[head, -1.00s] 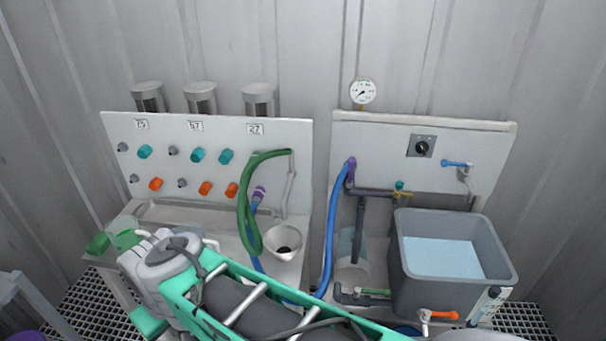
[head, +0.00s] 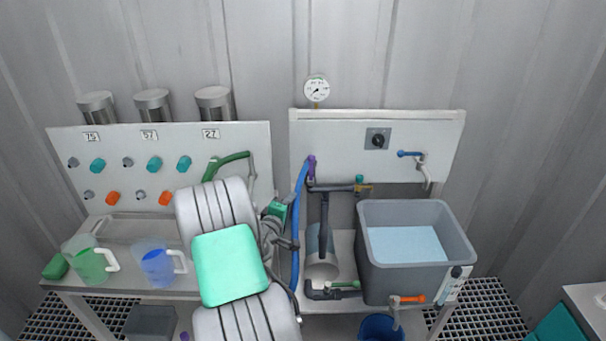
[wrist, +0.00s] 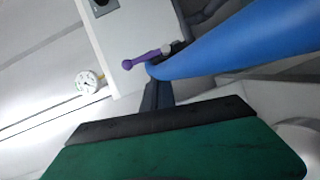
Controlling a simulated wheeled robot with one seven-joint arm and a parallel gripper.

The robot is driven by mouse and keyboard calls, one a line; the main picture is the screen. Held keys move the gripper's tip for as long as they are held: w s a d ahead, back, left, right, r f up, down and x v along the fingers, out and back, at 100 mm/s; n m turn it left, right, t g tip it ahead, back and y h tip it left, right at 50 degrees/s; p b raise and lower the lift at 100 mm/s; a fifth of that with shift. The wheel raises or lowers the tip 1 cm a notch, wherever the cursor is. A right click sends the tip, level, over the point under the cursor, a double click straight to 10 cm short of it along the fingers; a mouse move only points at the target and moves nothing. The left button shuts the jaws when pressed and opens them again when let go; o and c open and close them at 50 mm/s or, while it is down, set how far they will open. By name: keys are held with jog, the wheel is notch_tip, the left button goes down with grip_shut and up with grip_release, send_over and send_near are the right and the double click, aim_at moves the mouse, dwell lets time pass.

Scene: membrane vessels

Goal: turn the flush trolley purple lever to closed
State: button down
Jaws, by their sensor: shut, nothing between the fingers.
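The purple lever (wrist: 146,57) shows in the wrist view beside the end of the blue hose (wrist: 235,40), slanting out to the left. In the head view a small purple part (head: 311,165) sits at the top of the blue hose (head: 296,225), on the right-hand panel; the lever's angle is too small to tell there. My gripper (wrist: 156,90) is shut and empty, its dark tip pointing at the lever from just below in the picture. I cannot tell whether they touch. In the head view my gripper (head: 291,199) is small, left of the blue hose and partly hidden by my arm.
A grey tank of water (head: 415,285) stands right of the pipes, with an orange-handled valve (head: 408,300) at its front. A gauge (head: 317,90) tops the panel. Two jugs, green (head: 90,264) and blue (head: 158,266), stand at left. My arm hides part of the left bench.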

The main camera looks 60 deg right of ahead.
aim_at(311, 170)
jog(key=d+r+n+t+p, duration=0.1)
jog(key=d+p, duration=0.1)
jog(key=d, duration=0.3)
jog(key=w+d+r+n+t+h+p, duration=0.1)
jog(key=d+p, duration=0.1)
jog(key=d, duration=0.4)
jog(key=shift+w+r+n+p, duration=0.15)
jog(key=shift+r+n+p, duration=0.2)
jog(key=shift+r+n, duration=0.05)
jog(key=shift+d, duration=0.1)
